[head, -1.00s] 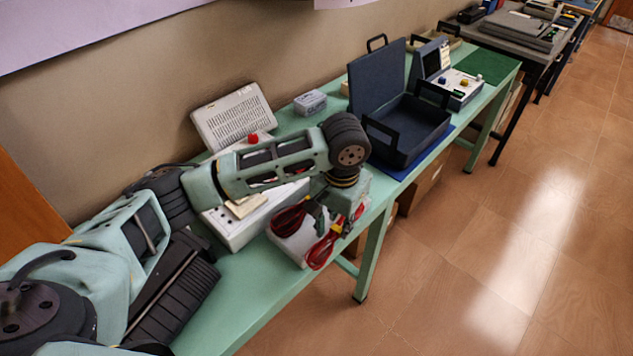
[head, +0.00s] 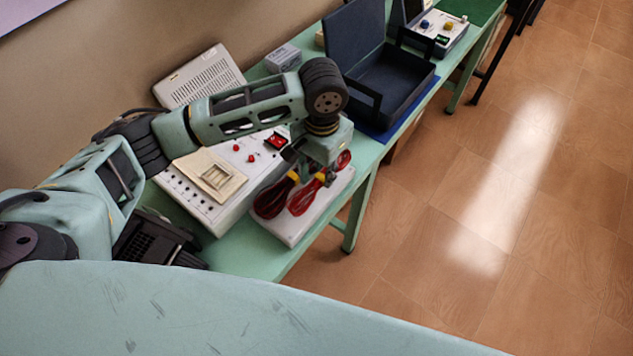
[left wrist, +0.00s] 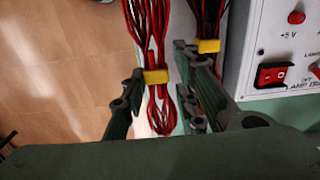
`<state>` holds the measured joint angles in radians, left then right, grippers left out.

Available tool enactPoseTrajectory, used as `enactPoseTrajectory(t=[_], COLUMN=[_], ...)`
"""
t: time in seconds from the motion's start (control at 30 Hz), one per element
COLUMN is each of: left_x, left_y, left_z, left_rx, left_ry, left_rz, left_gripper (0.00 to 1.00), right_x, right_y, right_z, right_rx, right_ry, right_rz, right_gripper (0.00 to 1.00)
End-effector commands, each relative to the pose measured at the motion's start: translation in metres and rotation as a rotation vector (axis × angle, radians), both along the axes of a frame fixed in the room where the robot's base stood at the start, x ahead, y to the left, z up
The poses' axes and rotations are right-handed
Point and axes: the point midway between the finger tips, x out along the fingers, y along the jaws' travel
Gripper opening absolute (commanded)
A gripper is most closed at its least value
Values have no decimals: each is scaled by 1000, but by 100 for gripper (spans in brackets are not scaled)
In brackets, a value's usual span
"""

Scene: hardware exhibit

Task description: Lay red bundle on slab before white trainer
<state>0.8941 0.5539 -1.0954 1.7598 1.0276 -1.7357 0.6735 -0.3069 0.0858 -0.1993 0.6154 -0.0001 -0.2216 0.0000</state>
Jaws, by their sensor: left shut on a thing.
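The white trainer (head: 240,165) stands on the green table, with red knobs and a beige panel on top. The pale slab (head: 287,238) lies in front of it. My left gripper (head: 316,174) is over the slab, shut on the red bundle (head: 305,198), a looped cable with a yellow tie. The red bundle (left wrist: 155,100) shows between the fingers (left wrist: 160,95) in the left wrist view. A darker red-and-black bundle (head: 270,202), also yellow-tied, lies on the slab beside it. I cannot tell whether the held bundle touches the slab. My right gripper is out of view.
A dark open case (head: 392,85) stands on a blue mat further along the table. A grey vented box (head: 200,75) and a small grey box (head: 283,58) are near the wall. Open floor lies right of the table.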

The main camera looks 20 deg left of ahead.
Motion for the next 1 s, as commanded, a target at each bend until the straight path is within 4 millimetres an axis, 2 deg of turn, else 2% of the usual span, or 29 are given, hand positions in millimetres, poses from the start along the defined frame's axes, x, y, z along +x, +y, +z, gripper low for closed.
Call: enactPoseTrajectory(t=[0.13,0.23,0.5,0.87,0.9,1.0], left_x=[-14,-16,-16,-16,-16,-16], left_y=[2,3,3,3,3,3], left_z=[-8,-14,-48,-52,-52,-52], left_rx=[0,1,1,1,0,0], left_ry=[-1,1,0,-1,-2,-2], left_rz=[0,1,0,0,0,-1], left_gripper=[0,0,0,0,30,35], right_x=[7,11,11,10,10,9], right_y=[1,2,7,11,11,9], right_z=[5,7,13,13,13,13], right_rx=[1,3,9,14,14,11], right_ry=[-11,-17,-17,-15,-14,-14], right_rz=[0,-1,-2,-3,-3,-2], right_gripper=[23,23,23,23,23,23])
